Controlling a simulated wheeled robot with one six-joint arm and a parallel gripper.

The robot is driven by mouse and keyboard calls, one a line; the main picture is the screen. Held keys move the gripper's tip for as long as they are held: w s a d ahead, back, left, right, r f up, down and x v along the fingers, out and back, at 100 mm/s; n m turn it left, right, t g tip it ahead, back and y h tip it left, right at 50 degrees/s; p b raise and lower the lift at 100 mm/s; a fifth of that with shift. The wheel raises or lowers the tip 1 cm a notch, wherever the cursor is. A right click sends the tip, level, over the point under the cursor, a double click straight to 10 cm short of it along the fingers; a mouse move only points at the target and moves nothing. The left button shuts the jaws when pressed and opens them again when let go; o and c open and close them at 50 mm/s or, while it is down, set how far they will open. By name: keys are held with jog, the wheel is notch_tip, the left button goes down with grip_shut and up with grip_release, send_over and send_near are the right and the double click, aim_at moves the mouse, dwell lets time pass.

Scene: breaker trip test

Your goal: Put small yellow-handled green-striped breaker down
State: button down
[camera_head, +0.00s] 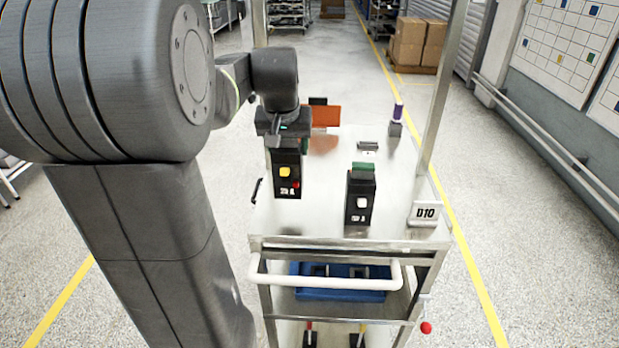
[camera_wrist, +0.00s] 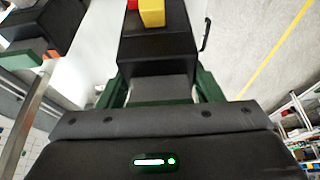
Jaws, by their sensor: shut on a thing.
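The small black breaker with a yellow handle (camera_head: 286,173) and a red button hangs upright below my gripper (camera_head: 287,146), over the left side of the cart top. My gripper is shut on its upper end. In the wrist view the breaker (camera_wrist: 158,45) lies between the dark green fingers of my gripper (camera_wrist: 163,88), its yellow handle at the top edge. I cannot tell whether its base touches the cart top. Its green stripe is hard to make out, with green finger parts beside it.
A second black breaker (camera_head: 360,200) with a white handle and green top stands to the right on the cart top (camera_head: 322,215). A D10 sign (camera_head: 425,213) stands at the right corner. An orange panel (camera_head: 326,116) and a purple-topped item (camera_head: 397,115) stand farther back.

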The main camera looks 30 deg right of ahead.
jog(key=shift+f, duration=3.55)
jog(key=shift+f, duration=0.15)
jog(key=shift+c, duration=2)
grip_release()
jog(key=shift+s+r, duration=0.1)
jog(key=shift+r, duration=0.25)
jog(key=v, duration=1.1)
jog(key=shift+s+a+r, duration=0.1)
jog(key=shift+s+r, duration=0.05)
jog(key=shift+r, duration=0.05)
